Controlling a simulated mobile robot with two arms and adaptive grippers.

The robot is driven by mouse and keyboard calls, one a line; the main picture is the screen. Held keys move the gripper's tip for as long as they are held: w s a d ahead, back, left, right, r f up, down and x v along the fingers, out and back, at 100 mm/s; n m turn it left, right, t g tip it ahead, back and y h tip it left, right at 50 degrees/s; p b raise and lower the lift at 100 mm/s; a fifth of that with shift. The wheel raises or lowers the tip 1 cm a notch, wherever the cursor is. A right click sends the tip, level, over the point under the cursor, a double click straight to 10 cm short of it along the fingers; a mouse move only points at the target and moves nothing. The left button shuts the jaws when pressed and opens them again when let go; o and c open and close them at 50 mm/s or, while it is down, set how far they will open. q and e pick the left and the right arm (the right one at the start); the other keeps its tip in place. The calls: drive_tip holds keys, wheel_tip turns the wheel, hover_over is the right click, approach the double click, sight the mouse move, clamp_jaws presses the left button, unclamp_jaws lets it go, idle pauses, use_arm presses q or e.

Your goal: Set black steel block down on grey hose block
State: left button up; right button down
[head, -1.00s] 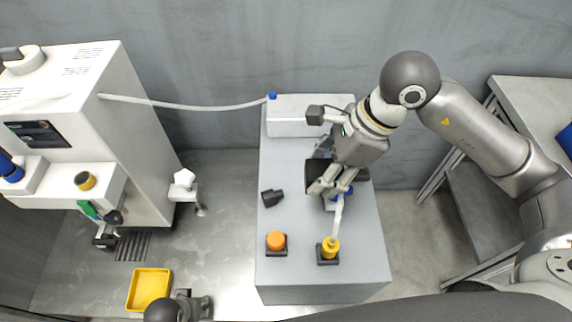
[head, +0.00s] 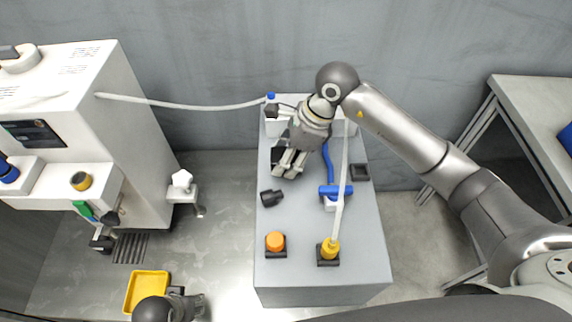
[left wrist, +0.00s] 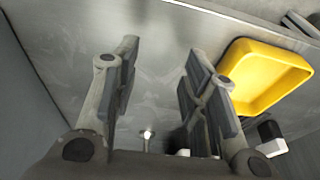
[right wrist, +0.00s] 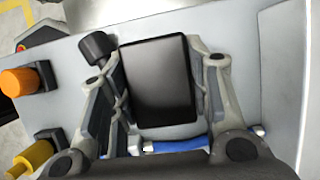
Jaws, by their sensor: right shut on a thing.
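The black steel block (right wrist: 158,82) is between the fingers of my right gripper (right wrist: 160,95) in the right wrist view. In the head view my right gripper (head: 290,165) hides most of it; a dark part (head: 277,154) shows at its left. My right gripper is shut on it over the far left part of the grey bench. The pale grey hose block (head: 275,129) is at the bench's back, largely hidden behind my right gripper and arm. I cannot tell any gap between the two blocks. My left gripper (left wrist: 158,95) is open and empty, near the yellow tray.
A blue lever (head: 336,190), a black socket (head: 360,172), a black knob (head: 270,198), an orange button (head: 276,241) and a yellow fitting (head: 330,248) stand on the bench (head: 305,270). A pale hose (head: 190,106) spans from the white machine (head: 80,110). The yellow tray (head: 147,290) is on the floor.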

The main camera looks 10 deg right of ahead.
use_arm(q)
drive_tip(key=shift+r, duration=0.5)
use_arm(e)
wheel_tip(320, 180, down, 3)
drive_tip(key=shift+a+r, duration=0.1)
drive_tip(key=shift+r, duration=0.1)
use_arm(q)
drive_tip(key=shift+w+r, duration=0.1)
drive_tip(key=shift+r, duration=0.3)
use_arm(e)
drive_tip(key=shift+w+f, duration=0.1)
drive_tip(key=shift+f, duration=0.1)
use_arm(q)
drive_tip(key=shift+f, duration=0.15)
use_arm(e)
drive_tip(key=shift+f, duration=0.1)
use_arm(q)
drive_tip(key=shift+r, duration=0.35)
use_arm(e)
drive_tip(key=c, duration=0.8)
unclamp_jaws()
drive_tip(key=shift+o, duration=0.2)
use_arm(q)
drive_tip(key=f, duration=0.3)
drive_tip(key=s+f+p, duration=0.1)
drive_tip(key=f, duration=0.1)
drive_tip(key=shift+f, duration=0.35)
use_arm(e)
drive_tip(key=v, duration=1.2)
